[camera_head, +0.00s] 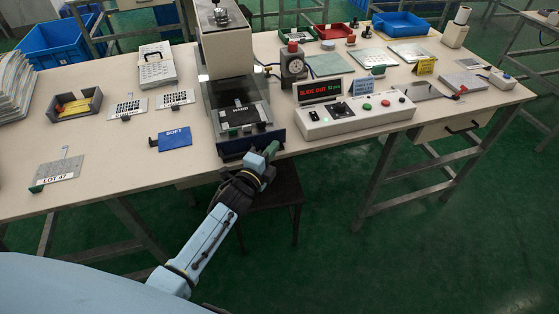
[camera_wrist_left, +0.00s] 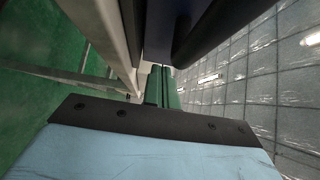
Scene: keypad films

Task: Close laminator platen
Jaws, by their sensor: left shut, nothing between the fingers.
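The laminator (camera_head: 225,50) stands at the table's front edge, with a light upper housing and a dark lower bed. Its dark slide (camera_head: 243,143) sticks out toward me below the housing and carries a plate marked HARD (camera_head: 240,116). My left gripper (camera_head: 271,148) is at the slide's front right corner, its green fingertips shut with nothing between them. In the left wrist view the green fingers (camera_wrist_left: 163,88) point ahead beside a dark part of the machine (camera_wrist_left: 195,25). I cannot tell whether they touch it. My right gripper is not in view.
A control box (camera_head: 355,118) with a red display reading SLIDE OUT stands right of the slide. A dial timer (camera_head: 292,65) stands behind it. A blue SOFT pad (camera_head: 174,138) and punched plates (camera_head: 127,107) lie to the left. A dark stool (camera_head: 270,187) is below the table edge.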

